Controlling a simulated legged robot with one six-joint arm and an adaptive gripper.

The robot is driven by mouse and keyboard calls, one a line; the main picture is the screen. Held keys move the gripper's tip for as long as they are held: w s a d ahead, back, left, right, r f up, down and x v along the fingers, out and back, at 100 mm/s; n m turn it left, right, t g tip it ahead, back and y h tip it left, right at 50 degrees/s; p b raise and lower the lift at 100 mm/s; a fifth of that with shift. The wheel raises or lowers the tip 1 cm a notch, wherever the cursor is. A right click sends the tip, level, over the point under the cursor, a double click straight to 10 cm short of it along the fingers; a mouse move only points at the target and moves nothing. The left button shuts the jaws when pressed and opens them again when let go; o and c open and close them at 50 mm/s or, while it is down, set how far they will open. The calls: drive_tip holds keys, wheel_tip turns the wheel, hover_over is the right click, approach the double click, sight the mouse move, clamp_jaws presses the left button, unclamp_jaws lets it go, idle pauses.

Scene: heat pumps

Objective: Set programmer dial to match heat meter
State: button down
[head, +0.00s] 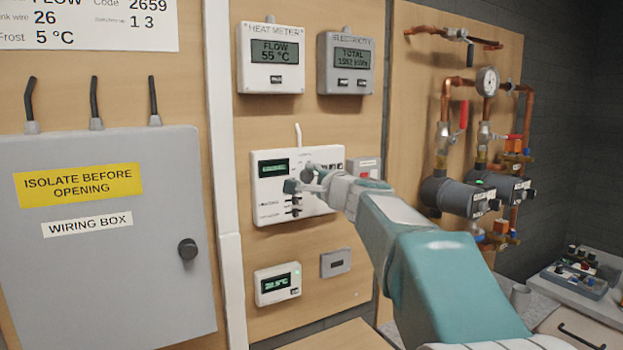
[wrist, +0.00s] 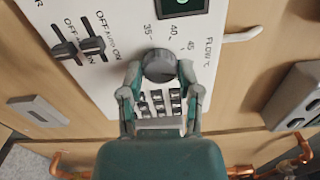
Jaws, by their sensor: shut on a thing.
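The white heat meter (head: 271,85) is at the upper middle of the head view, and its screen reads FLOW 55 °C. Below it is the white programmer (head: 266,182), with a small dark-green screen too small to read. In the wrist view, the grey programmer dial (wrist: 160,65) has a FLOW °C scale with 35, 40 and 45 readable. My gripper (wrist: 160,72) has a finger on each side of the dial and is shut on it. In the head view my gripper (head: 304,178) covers part of the programmer's front. The dial's pointer mark cannot be made out.
Slide switches (wrist: 80,42) and small keys (wrist: 162,101) sit close to the dial. The electricity meter (head: 346,66) is at upper right, a thermostat (head: 277,284) below. Copper pipework with pumps (head: 452,195) stands right of my arm; a grey wiring box (head: 105,240) is left.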

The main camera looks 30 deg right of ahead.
drive_tip(key=shift+w+f+m, duration=0.1)
drive_tip(key=shift+f+m, duration=0.1)
drive_tip(key=shift+m, duration=0.9)
drive_tip(key=shift+f+m, duration=0.2)
drive_tip(key=shift+m, duration=0.9)
drive_tip(key=shift+c, duration=1.5)
unclamp_jaws()
drive_tip(key=shift+r, duration=0.15)
drive_tip(key=shift+s+r, duration=0.1)
drive_tip(key=shift+s, duration=0.25)
drive_tip(key=s, duration=1.1)
drive_tip(key=shift+s, duration=0.15)
